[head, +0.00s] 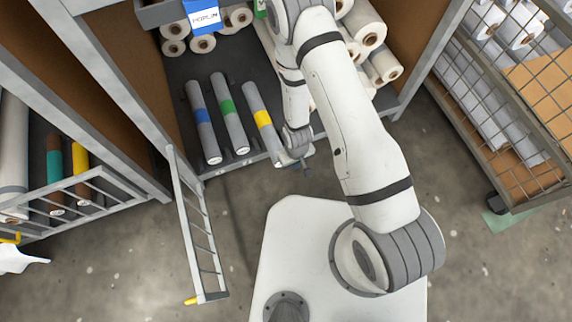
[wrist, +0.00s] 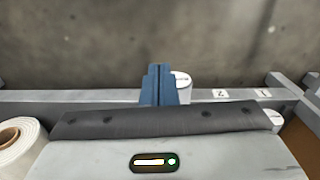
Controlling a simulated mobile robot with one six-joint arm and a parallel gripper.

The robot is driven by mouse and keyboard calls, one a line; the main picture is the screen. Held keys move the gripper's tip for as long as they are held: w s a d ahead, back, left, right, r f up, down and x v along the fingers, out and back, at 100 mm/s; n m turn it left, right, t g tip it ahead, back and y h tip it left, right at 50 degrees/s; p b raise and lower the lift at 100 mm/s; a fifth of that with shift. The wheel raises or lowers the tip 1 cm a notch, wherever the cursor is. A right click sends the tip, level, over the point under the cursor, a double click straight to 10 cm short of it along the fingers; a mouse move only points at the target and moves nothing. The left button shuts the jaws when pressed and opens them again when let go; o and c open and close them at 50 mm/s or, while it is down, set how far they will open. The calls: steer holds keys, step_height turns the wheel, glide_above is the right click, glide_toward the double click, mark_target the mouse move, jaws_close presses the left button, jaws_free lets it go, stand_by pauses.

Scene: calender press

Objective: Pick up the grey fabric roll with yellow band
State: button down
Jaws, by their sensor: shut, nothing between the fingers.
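The grey fabric roll with the yellow band (head: 263,117) lies on the dark shelf in the head view, the rightmost of three banded grey rolls. Its near end is close to the shelf's front edge, partly beside or under my wrist. My gripper (head: 307,168) is at the front edge, just right of that end. In the wrist view my gripper's blue fingers (wrist: 159,70) are shut and empty. A pale roll end (wrist: 183,86) shows just right of the fingers; its band is not visible, so I cannot tell which roll it is.
The blue-banded roll (head: 203,117) and green-banded roll (head: 229,112) lie left of the yellow-banded one. White rolls (head: 385,66) are stacked at the shelf's right. An open barred gate (head: 197,235) stands front left. A wire-mesh cart (head: 505,110) is at right. The front shelf rail (wrist: 90,97) runs beneath the fingers.

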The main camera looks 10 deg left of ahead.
steer(key=shift+a+f, duration=0.1)
step_height(320, 180, down, 10)
steer(key=b, duration=0.4)
steer(key=shift+w+a+b, duration=0.6)
steer(key=shift+w+a, duration=0.65)
steer(key=shift+w, duration=0.3)
